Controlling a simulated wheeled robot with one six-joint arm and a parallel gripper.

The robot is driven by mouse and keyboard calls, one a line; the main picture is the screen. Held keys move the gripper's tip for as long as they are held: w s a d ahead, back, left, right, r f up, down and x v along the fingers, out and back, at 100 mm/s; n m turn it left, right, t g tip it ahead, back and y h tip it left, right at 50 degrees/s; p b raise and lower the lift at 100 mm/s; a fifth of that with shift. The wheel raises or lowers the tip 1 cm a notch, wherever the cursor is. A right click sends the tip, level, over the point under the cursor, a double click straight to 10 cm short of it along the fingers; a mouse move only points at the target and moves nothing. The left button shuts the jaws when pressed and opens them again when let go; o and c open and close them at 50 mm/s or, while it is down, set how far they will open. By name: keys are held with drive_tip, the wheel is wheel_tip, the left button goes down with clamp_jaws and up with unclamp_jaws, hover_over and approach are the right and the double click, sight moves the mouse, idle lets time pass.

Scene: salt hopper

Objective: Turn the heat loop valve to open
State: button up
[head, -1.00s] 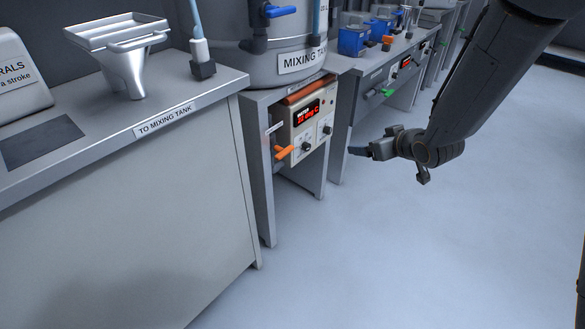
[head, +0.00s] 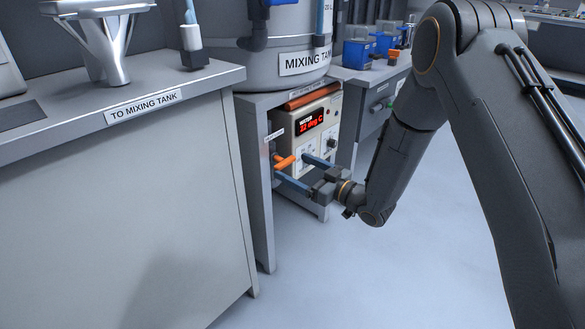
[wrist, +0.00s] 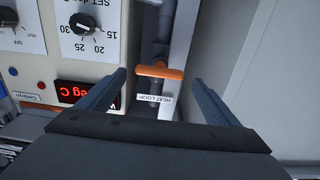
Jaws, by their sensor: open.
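The heat loop valve has an orange handle (head: 284,162) on a dark pipe at the left of the heater panel, under the mixing tank. In the wrist view the orange handle (wrist: 160,71) lies crosswise to the pipe, with a "HEAT LOOP" label (wrist: 154,98) beside it. My gripper (head: 298,170) is open at the valve, with its blue fingers spread. In the wrist view my gripper (wrist: 158,78) has one finger on each side of the handle. The left fingertip is close to the handle's left end; I cannot tell whether they touch.
The heater panel (head: 312,125) with a red display and knobs stands right beside the valve. In the wrist view a dial (wrist: 84,24) is near the left finger. A cabinet leg (head: 258,190) stands left of the valve. The floor (head: 300,285) in front is clear.

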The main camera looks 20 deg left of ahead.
sight(285, 163)
drive_tip(key=shift+x, duration=1.1)
drive_tip(key=c, duration=1.1)
drive_tip(key=shift+o, duration=0.2)
